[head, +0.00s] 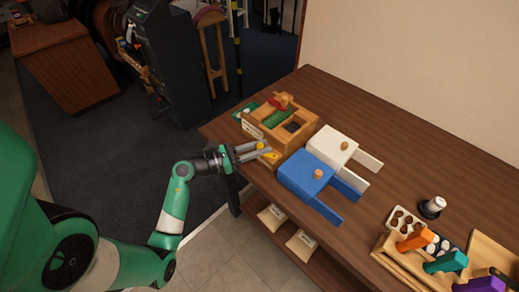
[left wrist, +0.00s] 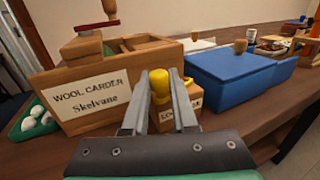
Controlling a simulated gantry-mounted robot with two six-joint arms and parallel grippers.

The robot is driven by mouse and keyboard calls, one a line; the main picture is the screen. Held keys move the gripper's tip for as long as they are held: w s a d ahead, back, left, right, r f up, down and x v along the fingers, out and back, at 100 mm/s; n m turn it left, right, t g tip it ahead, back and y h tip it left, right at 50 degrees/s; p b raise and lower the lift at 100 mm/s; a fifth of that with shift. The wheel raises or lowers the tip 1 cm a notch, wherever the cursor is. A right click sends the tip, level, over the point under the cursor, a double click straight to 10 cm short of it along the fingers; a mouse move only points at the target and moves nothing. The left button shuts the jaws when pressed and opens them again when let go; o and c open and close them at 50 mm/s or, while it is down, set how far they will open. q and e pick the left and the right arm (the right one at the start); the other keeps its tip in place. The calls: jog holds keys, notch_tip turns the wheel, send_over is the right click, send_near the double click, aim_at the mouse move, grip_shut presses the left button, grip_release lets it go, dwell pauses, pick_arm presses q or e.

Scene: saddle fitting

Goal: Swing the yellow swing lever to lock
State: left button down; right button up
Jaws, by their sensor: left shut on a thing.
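The yellow swing lever (head: 273,156) sits at the front of a wooden wool carder box (head: 303,136) near the table's left end. In the left wrist view the lever (left wrist: 160,82) shows a rounded yellow knob between my fingers. My left gripper (head: 267,151) is shut on the lever. Its fingers also flank the knob in the left wrist view (left wrist: 161,100). The box front carries a "WOOL CARDER Skelvane" label (left wrist: 92,98). My right gripper is out of view.
A blue box (head: 305,175) and a white box (head: 332,146) stand right of the carder. A green tray with white balls (left wrist: 36,118) is at its left. Coloured-handled tools (head: 445,262) lie far right. The table's front edge is close.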

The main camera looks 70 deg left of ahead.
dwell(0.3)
pick_arm(q)
jog(key=c, duration=0.7)
grip_release()
jog(key=s, duration=1.1)
jog(key=shift+s+d+p, duration=0.25)
jog(key=shift+s+p, duration=0.1)
